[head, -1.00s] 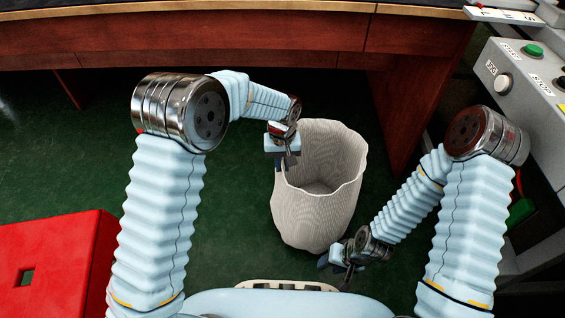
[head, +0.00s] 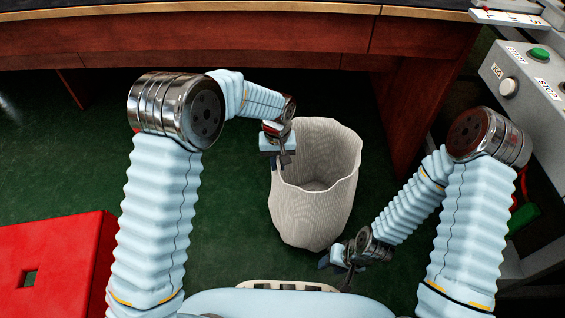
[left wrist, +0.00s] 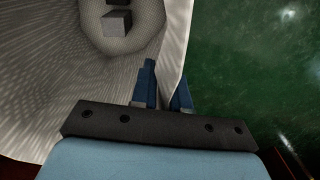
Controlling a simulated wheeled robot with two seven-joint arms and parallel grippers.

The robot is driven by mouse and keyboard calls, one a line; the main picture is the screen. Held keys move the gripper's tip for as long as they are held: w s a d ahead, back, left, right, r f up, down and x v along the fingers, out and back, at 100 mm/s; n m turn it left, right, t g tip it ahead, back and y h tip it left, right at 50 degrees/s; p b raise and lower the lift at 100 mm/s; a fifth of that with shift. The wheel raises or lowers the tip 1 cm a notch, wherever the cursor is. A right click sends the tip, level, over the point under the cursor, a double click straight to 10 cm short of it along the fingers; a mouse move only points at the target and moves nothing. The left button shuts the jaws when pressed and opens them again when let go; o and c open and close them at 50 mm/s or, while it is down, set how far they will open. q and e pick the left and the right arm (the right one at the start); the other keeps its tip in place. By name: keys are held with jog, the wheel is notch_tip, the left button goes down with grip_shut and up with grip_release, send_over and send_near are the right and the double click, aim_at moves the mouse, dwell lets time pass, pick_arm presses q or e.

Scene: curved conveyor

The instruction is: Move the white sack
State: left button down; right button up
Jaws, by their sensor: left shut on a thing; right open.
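The white sack (head: 315,205) stands open at the top in the middle of the head view, off-white and finely ribbed. My left gripper (head: 285,160) is shut on the left part of its rim. In the left wrist view, the two blue fingers (left wrist: 164,90) pinch the sack's wall (left wrist: 174,45), with the inside on the left and the green floor on the right. A small grey block (left wrist: 117,21) lies at the bottom inside the sack. My right gripper (head: 335,262) is open, low beside the sack's lower right side; I cannot tell whether it touches.
A wooden table (head: 200,37) with a dark top runs behind the sack. A red box (head: 60,265) stands at the lower left. A grey control panel (head: 530,85) with buttons is at the right. Green floor (head: 235,215) is clear left of the sack.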

pick_arm(q)
jog(key=shift+w+a, duration=0.2)
jog(key=shift+a, duration=0.25)
jog(key=shift+w+a, duration=0.2)
jog(key=shift+a, duration=0.25)
jog(key=c, duration=1.1)
grip_release()
jog(key=shift+o, duration=0.2)
jog(key=shift+d+r, duration=0.1)
jog(key=shift+r, duration=0.05)
notch_tip(320, 180, up, 14)
jog(key=p, duration=0.2)
jog(key=shift+f, duration=0.2)
jog(key=shift+s, duration=0.1)
